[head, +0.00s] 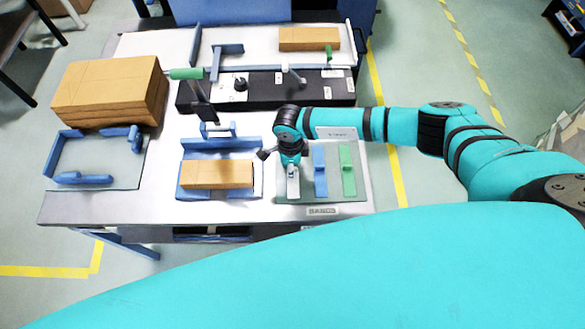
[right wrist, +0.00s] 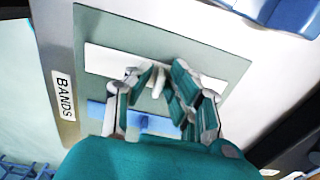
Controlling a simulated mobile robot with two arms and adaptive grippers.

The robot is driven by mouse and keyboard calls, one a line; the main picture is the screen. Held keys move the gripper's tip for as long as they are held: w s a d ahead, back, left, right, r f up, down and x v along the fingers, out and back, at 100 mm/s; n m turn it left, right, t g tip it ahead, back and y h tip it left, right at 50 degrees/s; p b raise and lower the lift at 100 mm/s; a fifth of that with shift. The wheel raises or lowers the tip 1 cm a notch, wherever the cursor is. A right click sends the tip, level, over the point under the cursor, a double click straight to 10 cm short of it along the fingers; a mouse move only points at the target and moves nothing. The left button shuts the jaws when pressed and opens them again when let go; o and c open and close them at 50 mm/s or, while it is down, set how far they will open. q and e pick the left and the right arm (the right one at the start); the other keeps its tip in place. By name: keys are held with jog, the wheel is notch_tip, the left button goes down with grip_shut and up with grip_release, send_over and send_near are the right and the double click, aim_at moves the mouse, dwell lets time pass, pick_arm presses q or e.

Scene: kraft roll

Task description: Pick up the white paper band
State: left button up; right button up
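The white paper band (head: 293,189) lies on a grey-green mat (head: 310,199) at the right front of the table, left of a blue band (head: 320,172) and a green band (head: 348,172). My right gripper (head: 291,166) is over the white band and hides part of it. In the right wrist view the white band (right wrist: 104,61) runs under the fingers. The right gripper (right wrist: 163,72) has its fingers apart, with a small white raised tab (right wrist: 158,83) of the band between them. I cannot tell whether they touch it. My left gripper is not in view.
A cardboard box (head: 217,174) sits on a blue fixture just left of the mat. A cardboard stack (head: 105,92) stands at the left. A black device (head: 262,91) with upright parts lies behind. A "BANDS" label (right wrist: 65,96) edges the mat.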

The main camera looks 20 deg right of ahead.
jog(key=shift+c, duration=0.4)
grip_shut()
jog(key=shift+r, duration=0.1)
